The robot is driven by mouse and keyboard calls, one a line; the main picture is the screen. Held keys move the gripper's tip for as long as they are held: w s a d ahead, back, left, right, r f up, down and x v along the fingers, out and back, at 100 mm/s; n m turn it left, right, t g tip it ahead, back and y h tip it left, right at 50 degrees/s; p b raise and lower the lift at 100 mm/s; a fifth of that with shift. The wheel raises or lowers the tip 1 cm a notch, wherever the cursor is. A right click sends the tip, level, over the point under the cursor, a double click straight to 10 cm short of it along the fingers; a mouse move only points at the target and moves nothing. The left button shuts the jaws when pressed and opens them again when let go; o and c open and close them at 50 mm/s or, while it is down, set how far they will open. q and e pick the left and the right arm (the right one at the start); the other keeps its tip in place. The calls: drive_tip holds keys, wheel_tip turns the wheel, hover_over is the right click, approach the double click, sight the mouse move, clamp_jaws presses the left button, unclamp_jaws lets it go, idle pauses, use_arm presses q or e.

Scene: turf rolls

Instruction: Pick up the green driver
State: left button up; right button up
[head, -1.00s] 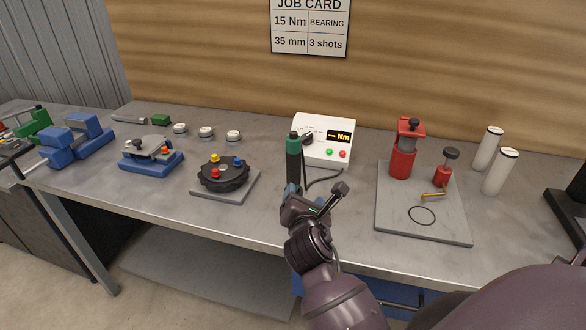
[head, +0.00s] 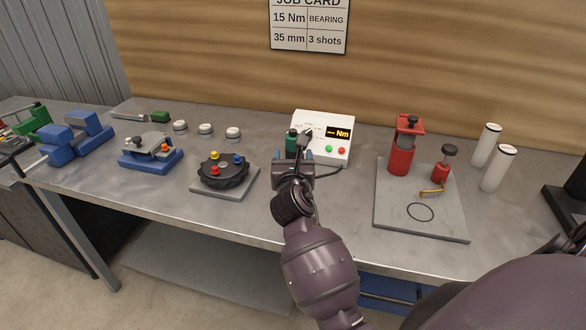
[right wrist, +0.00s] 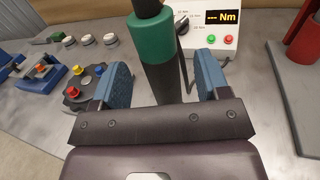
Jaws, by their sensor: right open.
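The green driver (right wrist: 152,40) stands upright on the bench, with a green band and a dark grey lower body. In the head view only its upper part (head: 291,141) shows; my right gripper and wrist hide the rest. My right gripper (right wrist: 166,80) is open, its two blue finger pads on either side of the driver's body. In the right wrist view a gap shows between the driver and each pad. In the head view my right gripper (head: 293,156) is in front of the white torque display. My left gripper is not in view.
The white torque box (head: 325,125) stands just behind the driver, with a cable beside it. A black dial with coloured knobs (head: 222,174) is to the left. A grey plate with red tools (head: 420,219) is to the right. The bench front edge is clear.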

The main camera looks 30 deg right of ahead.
drive_tip(key=x, duration=0.5)
drive_tip(key=c, duration=1.1)
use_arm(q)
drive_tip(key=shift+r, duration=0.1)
use_arm(e)
drive_tip(key=shift+r, duration=0.15)
use_arm(q)
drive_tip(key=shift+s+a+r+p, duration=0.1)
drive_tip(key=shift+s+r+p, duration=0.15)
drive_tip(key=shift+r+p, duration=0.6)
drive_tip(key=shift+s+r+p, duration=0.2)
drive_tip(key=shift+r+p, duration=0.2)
drive_tip(key=shift+p, duration=0.75)
use_arm(e)
drive_tip(key=shift+r, duration=14.4)
